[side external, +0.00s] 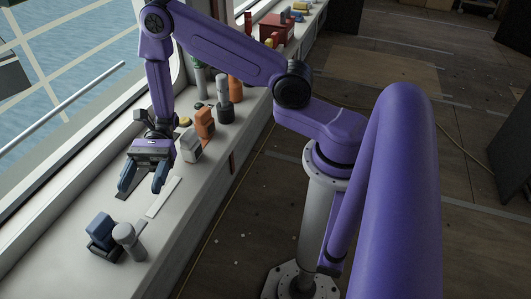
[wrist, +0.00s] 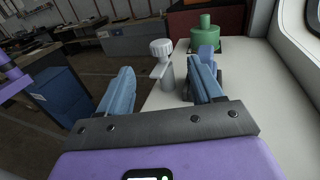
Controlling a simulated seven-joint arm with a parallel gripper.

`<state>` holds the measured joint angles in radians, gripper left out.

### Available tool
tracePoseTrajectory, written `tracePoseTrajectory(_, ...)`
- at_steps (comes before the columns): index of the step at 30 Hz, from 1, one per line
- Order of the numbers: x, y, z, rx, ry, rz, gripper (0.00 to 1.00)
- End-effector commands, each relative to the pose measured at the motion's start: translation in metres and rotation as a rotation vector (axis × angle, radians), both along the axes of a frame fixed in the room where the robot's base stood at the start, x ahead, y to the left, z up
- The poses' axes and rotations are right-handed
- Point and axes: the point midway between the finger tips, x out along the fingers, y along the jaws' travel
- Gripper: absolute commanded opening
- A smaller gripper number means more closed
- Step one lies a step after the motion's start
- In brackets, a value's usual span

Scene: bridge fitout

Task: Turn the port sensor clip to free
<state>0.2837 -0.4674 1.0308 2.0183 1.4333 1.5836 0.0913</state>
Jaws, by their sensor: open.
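My gripper (side external: 141,189) is open and empty above the white sill, fingers tilted down toward its near end. Ahead of it stands a grey round-headed post (side external: 128,238) beside a dark blue block (side external: 101,228) on a dark base. In the wrist view the grey knob (wrist: 161,48), with a flat arm at its side, shows between the fingers and beyond them. The blue block (wrist: 208,55) is partly hidden behind the right finger. These look like the sensor clip and its mount, but no label shows which part is the clip. Neither finger appears to touch them.
A white strip (side external: 163,197) lies on the sill (side external: 185,212) below my gripper. A white block (side external: 188,146), an orange block (side external: 205,123) and a dark grey post (side external: 223,100) stand behind it. A green fitting (wrist: 206,32) stands beyond the knob. The window borders the sill.

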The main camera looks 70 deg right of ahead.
Motion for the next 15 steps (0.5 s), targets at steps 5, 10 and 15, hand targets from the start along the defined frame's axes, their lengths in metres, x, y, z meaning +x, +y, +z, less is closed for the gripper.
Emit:
tracePoseTrajectory(5,-0.016,0.002,0.009,-0.021,-0.045,0.08,0.66)
tracePoseTrajectory(10,-0.037,0.005,0.02,-0.046,-0.104,0.179,0.66)
tracePoseTrajectory(15,-0.064,0.005,0.03,-0.074,-0.179,0.296,0.66)
